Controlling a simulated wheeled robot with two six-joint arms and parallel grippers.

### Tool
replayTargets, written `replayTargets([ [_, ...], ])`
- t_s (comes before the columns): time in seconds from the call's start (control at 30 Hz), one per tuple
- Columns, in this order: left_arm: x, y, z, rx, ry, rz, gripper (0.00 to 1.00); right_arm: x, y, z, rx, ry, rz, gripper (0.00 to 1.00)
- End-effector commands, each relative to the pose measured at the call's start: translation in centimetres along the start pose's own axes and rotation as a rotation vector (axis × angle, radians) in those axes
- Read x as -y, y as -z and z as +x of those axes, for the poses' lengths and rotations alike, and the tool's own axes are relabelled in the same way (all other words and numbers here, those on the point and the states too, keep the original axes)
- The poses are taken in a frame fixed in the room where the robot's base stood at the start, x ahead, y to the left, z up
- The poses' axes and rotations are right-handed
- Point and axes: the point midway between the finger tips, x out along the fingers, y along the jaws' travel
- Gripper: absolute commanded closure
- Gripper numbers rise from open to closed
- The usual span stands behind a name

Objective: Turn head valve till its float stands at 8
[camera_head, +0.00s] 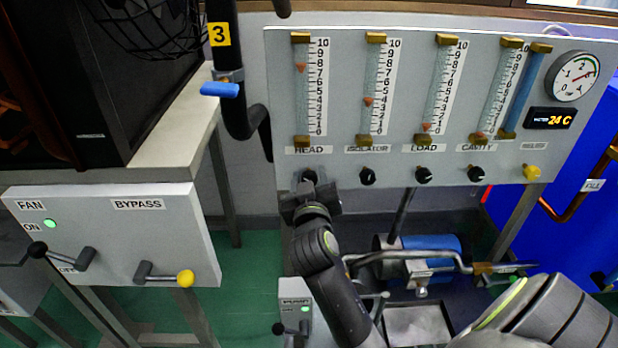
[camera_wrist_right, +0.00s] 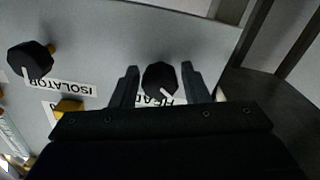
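The head valve is a dark knob below the HEAD label (camera_head: 309,149), mostly hidden by my right gripper (camera_head: 309,190) in the head view. In the right wrist view the black knob (camera_wrist_right: 160,78) with a white pointer mark sits between the two fingertips of my right gripper (camera_wrist_right: 160,84). The fingers stand on either side of it with narrow gaps visible, so the gripper looks open around the knob. The HEAD tube (camera_head: 301,95) has an orange float (camera_head: 301,67) high up, between about 7 and 8 on its scale. My left gripper is not in view.
To the right are the isolator knob (camera_head: 367,176), load knob (camera_head: 423,174), cavity knob (camera_head: 476,173) and a yellow knob (camera_head: 532,172). A black pipe with a blue lever (camera_head: 219,89) stands left of the panel. The bypass box (camera_head: 150,225) is at lower left.

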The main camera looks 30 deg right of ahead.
Motion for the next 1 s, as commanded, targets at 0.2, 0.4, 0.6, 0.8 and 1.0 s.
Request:
replayTargets([
  [0.2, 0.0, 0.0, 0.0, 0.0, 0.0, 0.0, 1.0, 0.01, 0.0, 0.01, 0.0, 0.0, 0.0, 0.87],
  [0.4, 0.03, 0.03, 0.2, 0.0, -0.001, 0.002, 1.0, -0.01, 0.07, 0.0, 0.0, 0.0, 0.02, 0.93],
  [0.6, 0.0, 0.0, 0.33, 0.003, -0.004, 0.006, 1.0, 0.0, 0.04, 0.0, -0.001, 0.0, 0.062, 0.93],
  [0.8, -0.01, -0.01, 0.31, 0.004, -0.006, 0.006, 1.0, 0.0, 0.05, 0.0, -0.002, 0.0, 0.062, 0.65],
  [1.0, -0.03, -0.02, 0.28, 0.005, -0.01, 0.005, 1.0, 0.01, 0.03, 0.0, -0.001, 0.0, 0.061, 0.48],
])
